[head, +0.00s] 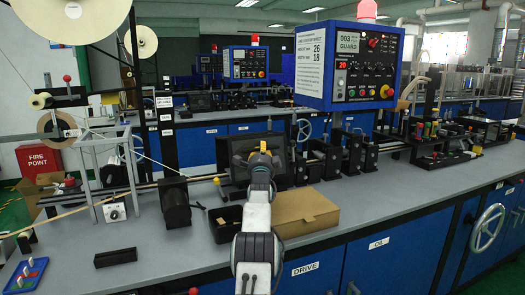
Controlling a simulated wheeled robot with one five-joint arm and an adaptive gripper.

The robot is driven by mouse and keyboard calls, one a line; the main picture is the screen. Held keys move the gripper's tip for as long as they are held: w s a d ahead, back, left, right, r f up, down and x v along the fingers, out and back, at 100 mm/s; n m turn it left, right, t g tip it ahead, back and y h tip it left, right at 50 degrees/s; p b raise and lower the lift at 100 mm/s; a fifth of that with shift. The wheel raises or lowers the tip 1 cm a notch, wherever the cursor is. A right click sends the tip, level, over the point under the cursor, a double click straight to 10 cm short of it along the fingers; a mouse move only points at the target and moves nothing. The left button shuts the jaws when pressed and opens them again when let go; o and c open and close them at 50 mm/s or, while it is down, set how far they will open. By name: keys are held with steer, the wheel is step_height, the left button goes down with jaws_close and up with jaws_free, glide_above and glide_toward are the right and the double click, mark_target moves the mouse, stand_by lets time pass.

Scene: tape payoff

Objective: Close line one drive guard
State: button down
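My gripper (258,160) is at the end of my white and grey arm, over the middle of the grey bench. It is in front of a dark upright panel (233,147), which may be the drive guard; I cannot tell whether it touches it. A small yellow part (263,146) shows at the gripper; whether it belongs to the guard or to the gripper is unclear. The gripper's fingers are too small to read. The blue control box (350,66) above the bench shows "003" and "GUARD" on its green screen, and a red lamp (367,9) tops it.
A brown cardboard box (306,214) and a dark open bin (222,219) lie beside my arm. A black roller block (175,203) stands to the left. Dark machine units (352,155) line the bench to the right. The bench's front right is clear.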

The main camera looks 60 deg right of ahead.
steer(key=shift+f+b, duration=1.1)
steer(key=shift+f, duration=0.2)
steer(key=shift+s, duration=0.1)
steer(key=c, duration=1.8)
jaws_free()
steer(key=shift+a, duration=0.1)
steer(key=shift+o, duration=1)
steer(key=shift+s+a+r, duration=0.1)
steer(key=shift+a+r, duration=0.05)
steer(key=shift+o, duration=1)
steer(key=shift+f, duration=0.2)
steer(key=shift+a, duration=0.15)
steer(key=shift+v, duration=5.85)
